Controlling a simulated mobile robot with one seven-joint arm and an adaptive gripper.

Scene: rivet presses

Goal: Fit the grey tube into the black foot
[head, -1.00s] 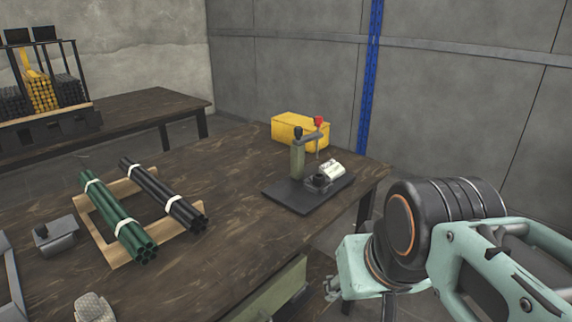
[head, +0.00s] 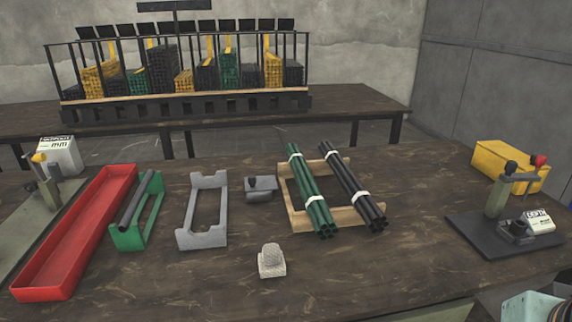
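A dark grey tube (head: 137,204) lies lengthwise in a green open cradle (head: 155,222) on the left of the table, its near end resting on the cradle's front end. A small black round piece (head: 517,230) sits on the dark base plate of the right-hand press; it looks like the black foot, but it is too small to be sure. No tube shows in it. My gripper is out of view; only a pale teal part of my arm shows at the bottom right corner.
A long red tray (head: 75,238), an empty grey cradle (head: 203,222), a grey block (head: 261,189), a whitish piece (head: 271,261) and a wooden rack (head: 291,209) with green and black tube bundles stand on the table. A yellow box (head: 498,165) is behind the right-hand press (head: 496,200).

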